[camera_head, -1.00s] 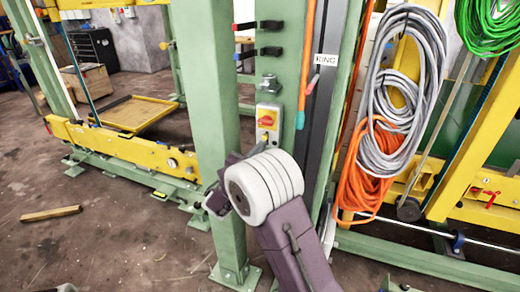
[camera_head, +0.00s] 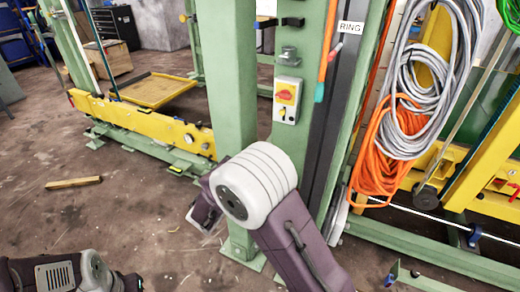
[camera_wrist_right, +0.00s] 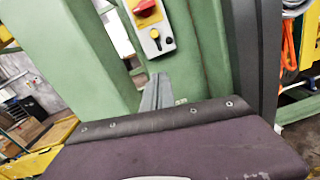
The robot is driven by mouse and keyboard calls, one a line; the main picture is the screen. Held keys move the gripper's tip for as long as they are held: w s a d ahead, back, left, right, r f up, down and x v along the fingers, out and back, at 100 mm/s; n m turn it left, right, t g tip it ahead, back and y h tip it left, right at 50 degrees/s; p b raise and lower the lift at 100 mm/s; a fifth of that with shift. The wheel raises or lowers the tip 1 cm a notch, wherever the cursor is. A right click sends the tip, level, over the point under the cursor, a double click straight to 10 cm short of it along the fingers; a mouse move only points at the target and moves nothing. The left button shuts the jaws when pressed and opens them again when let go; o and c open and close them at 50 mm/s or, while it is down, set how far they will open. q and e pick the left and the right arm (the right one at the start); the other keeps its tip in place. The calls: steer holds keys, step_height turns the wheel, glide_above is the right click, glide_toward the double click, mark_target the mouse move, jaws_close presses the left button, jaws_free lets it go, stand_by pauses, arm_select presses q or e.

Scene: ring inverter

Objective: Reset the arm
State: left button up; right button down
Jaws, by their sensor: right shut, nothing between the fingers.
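My right arm (camera_head: 305,250) comes in from the bottom and bends at a white joint in front of the green post. In the right wrist view my right gripper (camera_wrist_right: 157,92) shows as two thin grey fingers together, with nothing between them. They point at the green post, below the control box.
Green posts (camera_head: 232,75) stand close to the right arm. Grey cable (camera_head: 430,90) and orange cable (camera_head: 385,150) hang at the right. A wooden block (camera_head: 73,183) lies on the floor at the left. The floor around it is mostly clear.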

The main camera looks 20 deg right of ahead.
steer(key=s+d+f+m+g+y, duration=0.1)
steer(key=s+d+f+m+g, duration=0.45)
steer(key=s+f, duration=0.2)
steer(key=s+a+f+m+g+y, duration=0.3)
steer(key=s+f+m+g+y, duration=0.6)
steer(key=s, duration=0.5)
steer(key=a+f+m+t+y, duration=0.2)
steer(key=a+m+t+y, duration=0.2)
steer(key=a+m, duration=0.35)
step_height(320, 180, up, 18)
steer(key=m+p, duration=0.2)
steer(key=p, duration=1.6)
steer(key=shift+w+a+r+y, duration=0.2)
steer(key=shift+w+a+y, duration=0.1)
steer(key=shift+w, duration=0.05)
